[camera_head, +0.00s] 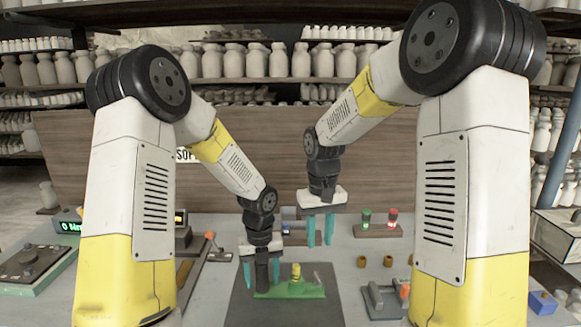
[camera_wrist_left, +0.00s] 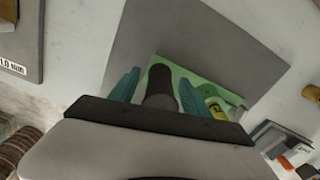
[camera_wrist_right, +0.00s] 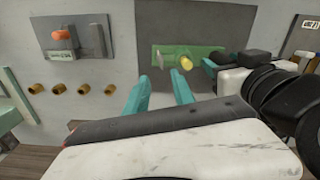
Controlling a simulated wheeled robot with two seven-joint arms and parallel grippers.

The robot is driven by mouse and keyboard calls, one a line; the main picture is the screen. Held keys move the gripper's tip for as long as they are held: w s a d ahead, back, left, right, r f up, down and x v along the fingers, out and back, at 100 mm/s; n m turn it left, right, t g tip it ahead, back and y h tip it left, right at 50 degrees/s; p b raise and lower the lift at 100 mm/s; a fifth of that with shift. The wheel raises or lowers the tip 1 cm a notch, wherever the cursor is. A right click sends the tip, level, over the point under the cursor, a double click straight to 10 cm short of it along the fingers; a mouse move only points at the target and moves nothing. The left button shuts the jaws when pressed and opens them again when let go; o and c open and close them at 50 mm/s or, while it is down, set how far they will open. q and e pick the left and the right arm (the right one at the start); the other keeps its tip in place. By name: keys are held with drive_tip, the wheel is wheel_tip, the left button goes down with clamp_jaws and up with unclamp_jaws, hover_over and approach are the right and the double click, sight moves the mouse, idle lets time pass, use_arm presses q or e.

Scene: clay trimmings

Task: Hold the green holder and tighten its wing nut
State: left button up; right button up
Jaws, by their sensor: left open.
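The green holder (camera_head: 290,291) lies on a dark grey mat (camera_head: 244,312) at the front middle of the table. A dark upright post (camera_head: 262,276) stands at its left end, a yellow cylinder (camera_head: 296,271) near its middle, and a small grey piece (camera_head: 318,277), perhaps the wing nut, at its right. My left gripper (camera_head: 262,275) is open, with its teal fingers apart on either side of the post; the left wrist view (camera_wrist_left: 157,92) shows gaps. My right gripper (camera_head: 319,236) is open and empty, above and behind the holder.
A grey fixture with an orange knob (camera_head: 386,299) and brass rings (camera_head: 388,261) lie right of the mat. A stand with green and red lamps (camera_head: 378,231) is behind. A wooden panel (camera_head: 110,150) closes the back.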

use_arm(q)
wheel_tip(320, 180, up, 11)
drive_tip(key=shift+f, duration=0.2)
drive_tip(key=shift+r, duration=0.3)
drive_tip(key=s+a+r+n+t, duration=0.2)
drive_tip(key=s+r+n, duration=0.3)
drive_tip(key=n, duration=0.6)
drive_tip(key=s+a+r+n+t+h, duration=0.1)
drive_tip(key=s+r+n, duration=0.4)
drive_tip(key=n, duration=0.5)
drive_tip(key=s+a+r+n+t+h, duration=0.1)
drive_tip(key=s+a+r+n+t, duration=0.2)
drive_tip(key=s+r+n, duration=0.2)
drive_tip(key=shift+s+a+r+n, duration=0.3)
drive_tip(key=shift+s+n, duration=1.2)
drive_tip(key=shift+n, duration=1.8)
use_arm(e)
drive_tip(key=s+d+r+m+t+y, duration=0.1)
drive_tip(key=s+d+r+t, duration=0.2)
drive_tip(key=s+r, duration=0.3)
drive_tip(key=s+d+r+m+t+y, duration=0.1)
drive_tip(key=s+d+r+t, duration=0.2)
drive_tip(key=s+r, duration=0.4)
drive_tip(key=shift+s+d, duration=0.35)
drive_tip(key=shift+s, duration=2.15)
use_arm(q)
drive_tip(key=shift+f, duration=0.1)
use_arm(e)
drive_tip(key=shift+r, duration=0.1)
